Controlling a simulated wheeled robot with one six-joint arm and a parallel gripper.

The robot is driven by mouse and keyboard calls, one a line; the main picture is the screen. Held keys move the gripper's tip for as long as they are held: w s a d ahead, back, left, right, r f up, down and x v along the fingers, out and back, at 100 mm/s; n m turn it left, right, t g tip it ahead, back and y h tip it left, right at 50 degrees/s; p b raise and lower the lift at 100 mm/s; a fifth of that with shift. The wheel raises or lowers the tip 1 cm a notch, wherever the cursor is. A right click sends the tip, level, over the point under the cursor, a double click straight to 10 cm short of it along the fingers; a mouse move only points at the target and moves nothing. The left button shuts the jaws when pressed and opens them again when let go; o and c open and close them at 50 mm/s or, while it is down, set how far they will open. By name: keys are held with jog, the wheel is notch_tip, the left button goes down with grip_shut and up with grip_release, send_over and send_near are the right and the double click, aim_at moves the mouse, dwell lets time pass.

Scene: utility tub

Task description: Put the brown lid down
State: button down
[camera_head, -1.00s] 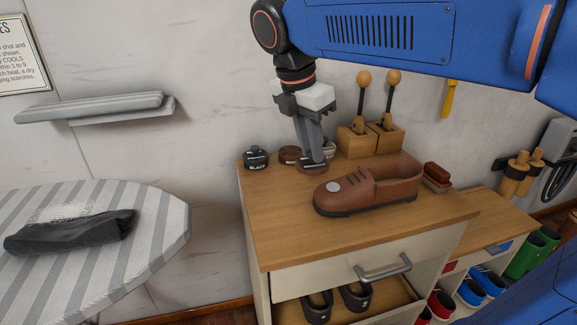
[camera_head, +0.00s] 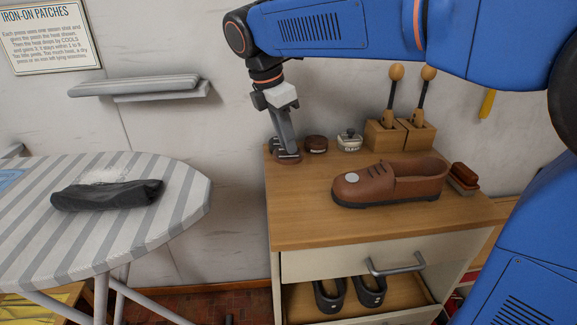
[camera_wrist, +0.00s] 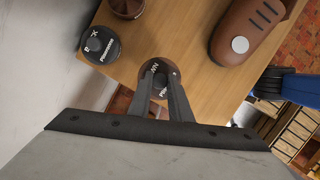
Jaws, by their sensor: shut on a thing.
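My gripper (camera_head: 287,152) is shut on the brown lid (camera_head: 288,158) at the back left corner of the dresser top. In the wrist view the fingertips of my gripper (camera_wrist: 165,90) close on the lid (camera_wrist: 159,68), whose dark label shows between them. The lid is at or just above the wood; I cannot tell whether it touches. A brown tin (camera_head: 316,144) stands just right of it, and also shows at the top of the wrist view (camera_wrist: 128,6). A black tin (camera_wrist: 99,45) stands close by in the wrist view; my gripper mostly hides it in the head view.
The dresser top (camera_head: 310,215) has bare room at the front left. A brown shoe (camera_head: 400,180), a clear-labelled tin (camera_head: 349,141), wooden brush boxes (camera_head: 400,137) and a brush (camera_head: 463,178) stand on it. An ironing board (camera_head: 190,200) is at the left.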

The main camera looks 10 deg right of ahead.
aim_at(284, 153)
jog(key=shift+f, duration=3.2)
jog(key=shift+f, duration=0.15)
jog(key=c, duration=1.6)
grip_release()
jog(key=shift+c, duration=0.2)
jog(key=v, duration=1.2)
jog(key=shift+d, duration=0.1)
jog(key=shift+s, duration=0.1)
